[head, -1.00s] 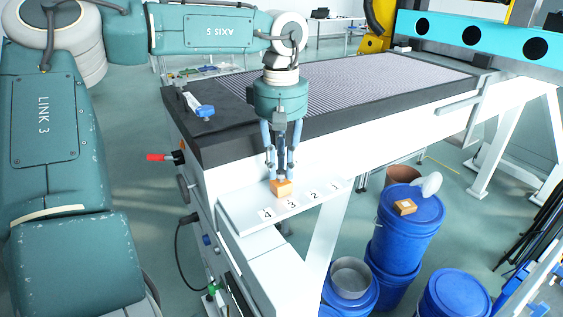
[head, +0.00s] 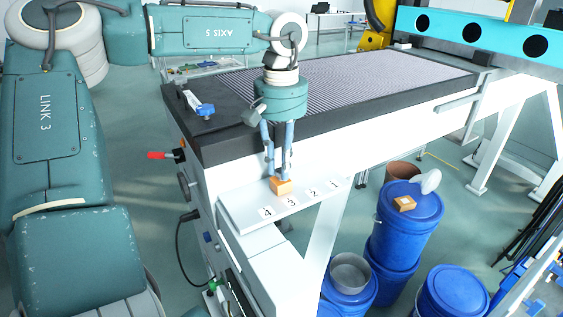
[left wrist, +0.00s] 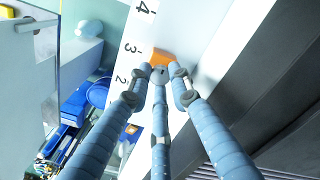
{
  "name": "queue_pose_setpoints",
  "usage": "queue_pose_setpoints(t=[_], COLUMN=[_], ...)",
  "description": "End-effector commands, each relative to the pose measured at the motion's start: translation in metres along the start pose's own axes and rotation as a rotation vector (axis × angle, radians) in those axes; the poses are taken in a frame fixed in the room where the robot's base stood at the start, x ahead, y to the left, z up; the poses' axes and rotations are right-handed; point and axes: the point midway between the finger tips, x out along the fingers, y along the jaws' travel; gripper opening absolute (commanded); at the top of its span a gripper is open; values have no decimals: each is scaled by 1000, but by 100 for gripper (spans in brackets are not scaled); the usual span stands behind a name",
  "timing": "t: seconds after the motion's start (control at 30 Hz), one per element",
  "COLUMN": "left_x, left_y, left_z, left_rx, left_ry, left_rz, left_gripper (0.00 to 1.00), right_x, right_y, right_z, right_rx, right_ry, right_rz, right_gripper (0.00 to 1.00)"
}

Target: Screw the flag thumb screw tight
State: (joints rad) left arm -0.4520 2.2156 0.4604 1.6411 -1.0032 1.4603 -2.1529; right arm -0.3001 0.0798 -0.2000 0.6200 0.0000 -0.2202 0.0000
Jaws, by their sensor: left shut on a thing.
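A small orange block (head: 280,187) sits on the white ledge (head: 243,213) near the label 3. It also shows in the left wrist view (left wrist: 163,57). My left gripper (head: 277,176) points straight down over the block, its three blue fingers closed in around a small grey piece (left wrist: 159,75) on top of it. This piece seems to be the flag thumb screw; the fingertips hide most of it, and I cannot tell how deep it sits. My right gripper is not in view.
The ledge carries labels 4, 3, 2 and 1 and runs along the side of a large machine table (head: 350,85). Blue drums (head: 408,215) stand to the right, one with a tan block (head: 404,204) on top. A red handle (head: 157,155) sticks out at left.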

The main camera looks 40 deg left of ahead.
Motion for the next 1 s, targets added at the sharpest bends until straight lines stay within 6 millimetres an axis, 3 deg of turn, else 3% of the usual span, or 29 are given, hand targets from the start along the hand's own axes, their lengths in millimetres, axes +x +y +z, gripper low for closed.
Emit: queue_pose_setpoints(t=[0.43, 0.47, 0.53, 0.83, 1.0], left_x=[-2, -2, -2, -2, -19], left_y=[0, 0, 0, 0, 0], left_z=[-1, -1, -1, 0, -1], left_rx=[8, 8, 7, 7, 7], left_ry=[5, 5, 4, 1, 4], left_rz=[0, 0, 0, 0, 1], left_gripper=[0, 26, 39, 39, 39], right_x=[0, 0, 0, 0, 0], right_y=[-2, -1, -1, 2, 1], right_z=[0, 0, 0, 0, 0], right_rx=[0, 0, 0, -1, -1], right_ry=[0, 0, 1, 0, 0], right_rz=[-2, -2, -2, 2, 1], right_gripper=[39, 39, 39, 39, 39])
